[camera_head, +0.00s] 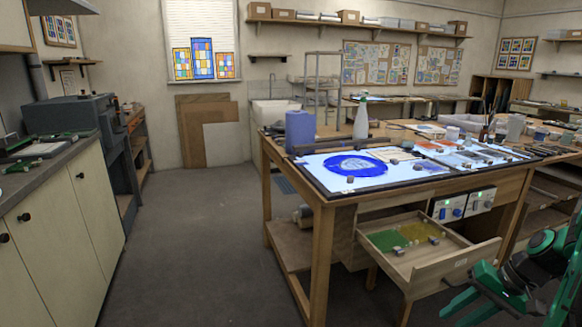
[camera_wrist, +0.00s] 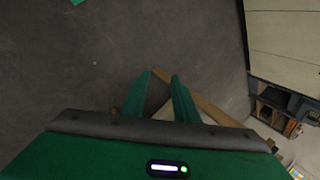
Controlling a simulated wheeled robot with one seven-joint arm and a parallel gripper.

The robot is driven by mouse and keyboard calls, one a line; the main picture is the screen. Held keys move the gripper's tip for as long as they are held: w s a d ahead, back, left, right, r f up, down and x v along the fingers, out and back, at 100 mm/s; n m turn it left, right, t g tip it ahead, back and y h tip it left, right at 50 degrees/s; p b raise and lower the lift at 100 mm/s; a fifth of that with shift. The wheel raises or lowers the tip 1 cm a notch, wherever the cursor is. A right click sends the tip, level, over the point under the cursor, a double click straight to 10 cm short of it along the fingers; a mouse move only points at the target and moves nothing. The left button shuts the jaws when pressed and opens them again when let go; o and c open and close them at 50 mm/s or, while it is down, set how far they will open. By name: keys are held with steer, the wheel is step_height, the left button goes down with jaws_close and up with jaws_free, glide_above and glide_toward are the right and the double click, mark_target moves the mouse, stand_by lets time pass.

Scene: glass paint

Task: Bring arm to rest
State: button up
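My gripper (camera_head: 460,308) is green and hangs at the lower right of the head view, in front of the pulled-out wooden drawer (camera_head: 450,262). In the wrist view my gripper (camera_wrist: 162,76) has its two green fingers apart, with nothing held between them. Grey floor (camera_wrist: 80,70) lies beyond the fingertips. The dark, green-trimmed arm behind the gripper is bent at the right edge of the head view and partly cut off.
The wooden worktable (camera_head: 325,215) carries a lit panel with a blue glass disc (camera_head: 354,166), a blue container (camera_head: 300,132) and a white bottle (camera_head: 361,120). The open drawer juts towards my arm. Cabinets (camera_head: 65,225) line the left. The floor between (camera_head: 190,240) is clear.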

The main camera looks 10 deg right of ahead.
steer(key=s+a+r+g+h, duration=0.1)
steer(key=s+a+r+h, duration=0.1)
steer(key=s+r, duration=0.4)
steer(key=s+a+r+n+g+h, duration=0.1)
steer(key=s+a+r+g+h, duration=0.1)
steer(key=s+a+r, duration=0.3)
steer(key=shift+s+r, duration=0.9)
steer(key=shift+s, duration=0.1)
steer(key=shift+w+f+h, duration=0.25)
steer(key=shift+w+h, duration=0.05)
steer(key=shift+w, duration=0.3)
